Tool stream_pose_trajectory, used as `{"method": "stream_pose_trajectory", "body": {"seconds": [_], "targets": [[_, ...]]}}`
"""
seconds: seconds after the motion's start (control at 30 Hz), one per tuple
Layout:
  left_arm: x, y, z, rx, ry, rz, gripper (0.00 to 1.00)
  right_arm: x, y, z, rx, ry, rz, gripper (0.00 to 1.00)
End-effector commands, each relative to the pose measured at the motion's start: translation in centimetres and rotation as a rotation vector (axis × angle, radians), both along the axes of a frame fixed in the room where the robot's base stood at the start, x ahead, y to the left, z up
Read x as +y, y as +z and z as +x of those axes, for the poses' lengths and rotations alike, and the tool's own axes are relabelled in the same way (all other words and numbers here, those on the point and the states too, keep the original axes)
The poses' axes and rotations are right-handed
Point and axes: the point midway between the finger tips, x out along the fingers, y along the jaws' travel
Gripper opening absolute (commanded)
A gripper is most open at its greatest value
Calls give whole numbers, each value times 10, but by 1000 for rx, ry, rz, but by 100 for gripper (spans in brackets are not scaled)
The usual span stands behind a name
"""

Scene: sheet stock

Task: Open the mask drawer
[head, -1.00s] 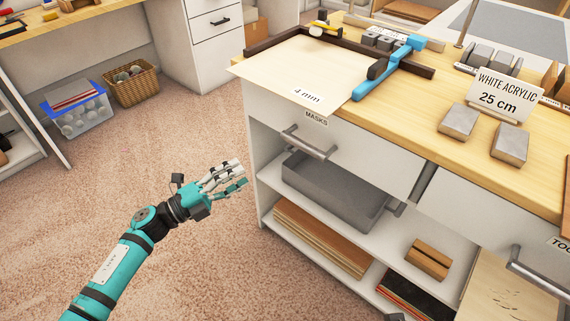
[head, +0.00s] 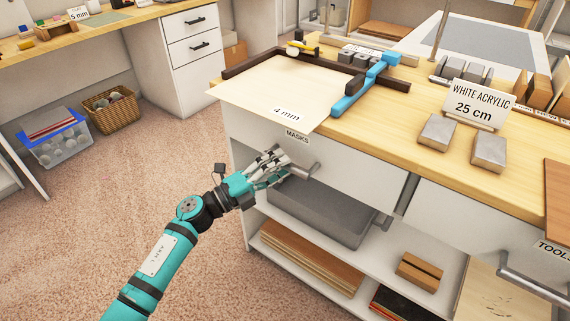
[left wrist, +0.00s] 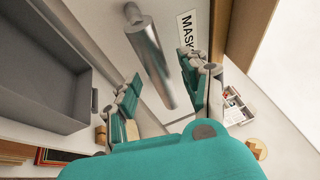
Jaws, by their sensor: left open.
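The mask drawer (head: 350,178) is the white front under the worktop, with a "MASKS" label (head: 297,137) at its top edge. It looks closed. Its grey bar handle (head: 309,171) shows at its right end; my fingers cover the rest. My left gripper (head: 284,166) is at the handle in the head view, fingers pointing at the drawer front. In the left wrist view the handle (left wrist: 152,55) runs between the open fingers of the left gripper (left wrist: 163,88), which do not look closed on it. My right gripper is not in view.
A grey bin (head: 325,211) sits on the shelf below the drawer. A pale sheet (head: 270,92) marked 4 mm overhangs the worktop corner above. The tools drawer handle (head: 535,280) is at the right. Carpet (head: 110,190) to the left is clear.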

Motion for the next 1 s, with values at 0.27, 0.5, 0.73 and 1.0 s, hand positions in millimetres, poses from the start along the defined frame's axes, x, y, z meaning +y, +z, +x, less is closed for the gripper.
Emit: {"method": "stream_pose_trajectory", "body": {"seconds": [0.27,0.5,0.73,1.0], "targets": [[-16,3,10,1,1,-1,45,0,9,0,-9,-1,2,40],[-16,3,10,1,0,0,44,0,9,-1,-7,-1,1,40],[-16,3,10,1,0,0,13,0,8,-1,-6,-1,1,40],[-16,3,9,2,0,1,0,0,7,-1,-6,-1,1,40]]}}
